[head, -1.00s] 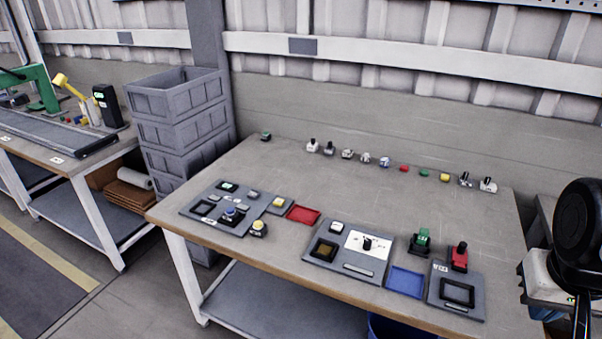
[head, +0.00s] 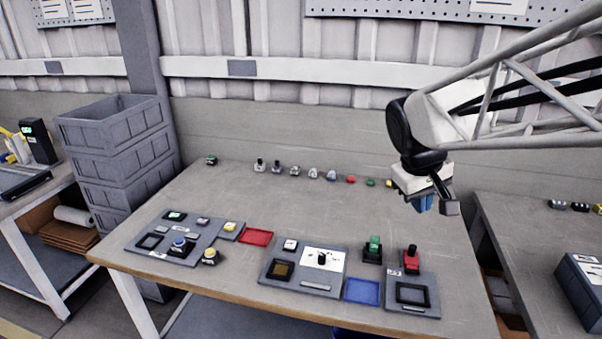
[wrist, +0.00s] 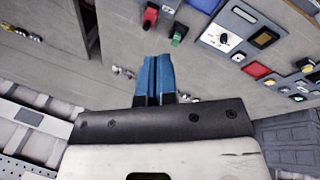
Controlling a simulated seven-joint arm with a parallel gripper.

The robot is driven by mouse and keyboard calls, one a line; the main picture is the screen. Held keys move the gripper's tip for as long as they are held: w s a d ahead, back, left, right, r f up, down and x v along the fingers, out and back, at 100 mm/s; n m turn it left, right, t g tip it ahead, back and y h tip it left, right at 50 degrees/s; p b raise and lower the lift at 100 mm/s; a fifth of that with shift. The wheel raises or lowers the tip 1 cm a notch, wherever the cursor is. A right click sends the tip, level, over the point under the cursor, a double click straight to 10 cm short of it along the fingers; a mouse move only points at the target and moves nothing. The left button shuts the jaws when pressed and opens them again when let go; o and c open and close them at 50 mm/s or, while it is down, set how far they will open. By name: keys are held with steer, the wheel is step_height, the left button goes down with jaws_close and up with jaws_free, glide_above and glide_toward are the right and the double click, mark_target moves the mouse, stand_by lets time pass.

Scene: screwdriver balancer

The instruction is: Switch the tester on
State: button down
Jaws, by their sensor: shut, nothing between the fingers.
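A grey panel (head: 275,285) in the middle of the bench's front part carries a white plate (head: 331,258) with a black knob (head: 321,259), a dark amber window (head: 281,269) and a small white button (head: 290,245). I cannot read which panel is labelled as the tester. The knob also shows in the wrist view (wrist: 224,39). My gripper (head: 424,204) is above the back right of the bench, well apart from the panels. Its blue fingers (wrist: 154,76) are shut and empty.
A left panel (head: 150,255) holds a lit display and a blue button. A green switch (head: 374,246) and a red switch (head: 411,258) stand right of the middle panel. Red (head: 257,237) and blue (head: 362,291) trays lie flat. Small parts line the back; the bench centre is clear.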

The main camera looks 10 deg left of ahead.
steer(key=w+a+f+n+h, duration=0.1)
steer(key=w+a+n, duration=0.3)
steer(key=w+a, duration=0.9)
steer(key=n+t, duration=0.6)
steer(key=n, duration=0.6)
glide_above(203, 221)
step_height(203, 221, down, 23)
steer(key=shift+a+r+h, duration=0.1)
steer(key=shift+r+h, duration=0.1)
steer(key=shift+h, duration=0.1)
steer(key=shift+f, duration=0.15)
steer(key=shift+w+f, duration=0.1)
steer(key=shift+f, duration=4.15)
steer(key=shift+f, duration=0.5)
